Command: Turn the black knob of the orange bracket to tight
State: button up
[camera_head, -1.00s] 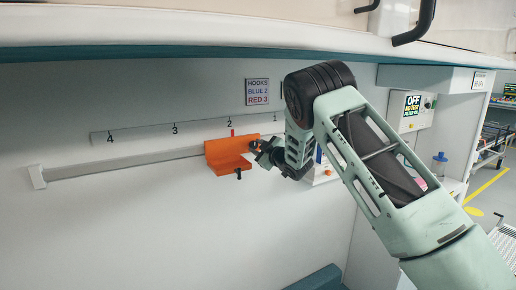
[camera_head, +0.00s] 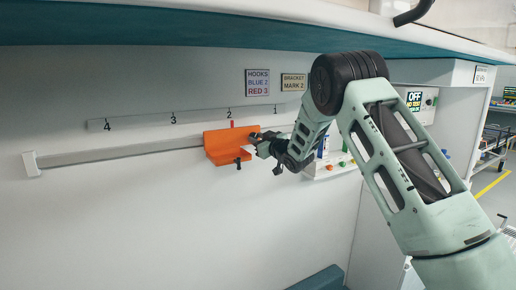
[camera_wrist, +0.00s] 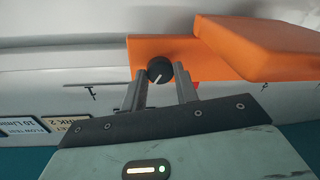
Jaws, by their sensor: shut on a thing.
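The orange bracket (camera_head: 222,150) sits on the grey wall rail below mark 2 (camera_head: 229,112). It fills the upper right of the wrist view (camera_wrist: 265,45). Its round black knob (camera_wrist: 160,69) has a white pointer line, slanting in the wrist view. My gripper (camera_head: 260,141) is at the bracket's right end in the head view and covers the knob there. In the wrist view my gripper's fingers (camera_wrist: 161,82) are on both sides of the knob, shut on it. A small dark peg (camera_head: 238,162) shows at the bracket's lower edge.
The rail (camera_head: 120,153) runs left along the wall under a numbered strip (camera_head: 150,120). Signs (camera_head: 257,82) hang above. A shelf with small coloured items (camera_head: 340,165) and a control panel (camera_head: 415,104) are at the right. The wall below the rail is clear.

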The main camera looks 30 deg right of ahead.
jog(key=shift+a+f+m+t+h+b, duration=0.15)
jog(key=shift+m+h+b, duration=0.2)
jog(key=shift+m+b, duration=1.55)
jog(key=shift+d+m+t+h+b, duration=0.2)
jog(key=shift+m+b, duration=0.65)
jog(key=shift+m, duration=1.9)
jog(key=shift+a+f+m+t+h+b, duration=0.15)
jog(key=shift+m+h+b, duration=0.3)
jog(key=shift+m+b, duration=1.45)
jog(key=shift+r+m+p, duration=0.1)
jog(key=shift+m+p, duration=0.35)
jog(key=shift+m, duration=0.1)
jog(key=o, duration=1)
jog(key=shift+c, duration=0.2)
